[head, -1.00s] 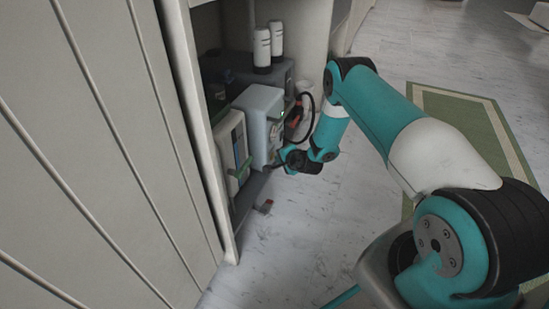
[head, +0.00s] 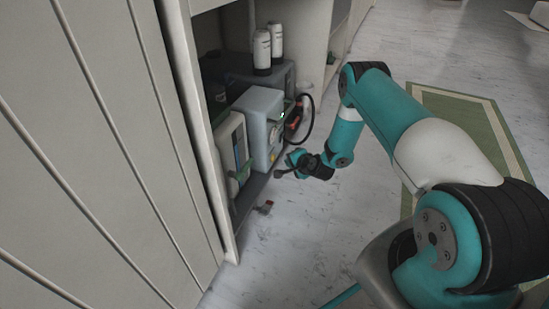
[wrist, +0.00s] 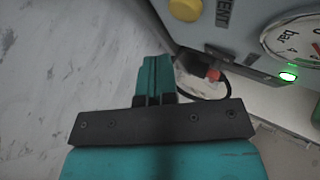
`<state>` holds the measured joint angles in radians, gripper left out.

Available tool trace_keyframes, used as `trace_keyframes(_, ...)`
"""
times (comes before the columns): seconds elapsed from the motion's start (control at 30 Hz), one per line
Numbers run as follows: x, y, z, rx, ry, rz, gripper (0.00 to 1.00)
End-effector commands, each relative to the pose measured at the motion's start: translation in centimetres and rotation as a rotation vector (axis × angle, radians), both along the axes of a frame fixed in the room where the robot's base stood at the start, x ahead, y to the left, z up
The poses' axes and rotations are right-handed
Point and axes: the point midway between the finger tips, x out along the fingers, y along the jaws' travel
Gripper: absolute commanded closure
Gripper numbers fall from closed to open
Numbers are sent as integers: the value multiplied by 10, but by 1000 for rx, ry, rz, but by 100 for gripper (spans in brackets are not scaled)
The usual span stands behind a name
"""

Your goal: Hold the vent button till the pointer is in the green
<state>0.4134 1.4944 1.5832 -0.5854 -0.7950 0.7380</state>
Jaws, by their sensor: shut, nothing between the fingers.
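The vent button (wrist: 185,9) is a yellow round knob at the top of the wrist view, beside the "VENT" lettering on the panel. The pressure gauge (wrist: 293,38), marked "bar", is cut off by the right edge, and I cannot read where its pointer stands. A green lamp (wrist: 288,76) glows below the gauge. The panel is on the front of a grey-blue box (head: 258,108) in the cabinet. My gripper (wrist: 156,62) is shut and empty, apart from the button. In the head view my gripper (head: 281,173) is in front of the box, low over the floor.
A pale unit with a dark screen (head: 232,150) stands left of the box. Two white bottles (head: 263,48) stand behind it. A black cable (head: 308,120) loops to the right.

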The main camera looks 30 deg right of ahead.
Motion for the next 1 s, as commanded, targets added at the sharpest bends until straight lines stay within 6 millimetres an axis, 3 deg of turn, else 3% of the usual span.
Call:
trace_keyframes(0.37,-24,-18,1,2,0,-1,100)
trace_keyframes(0.87,-24,-18,1,0,0,1,100)
trace_keyframes(1.0,-16,-11,21,-38,16,60,100)
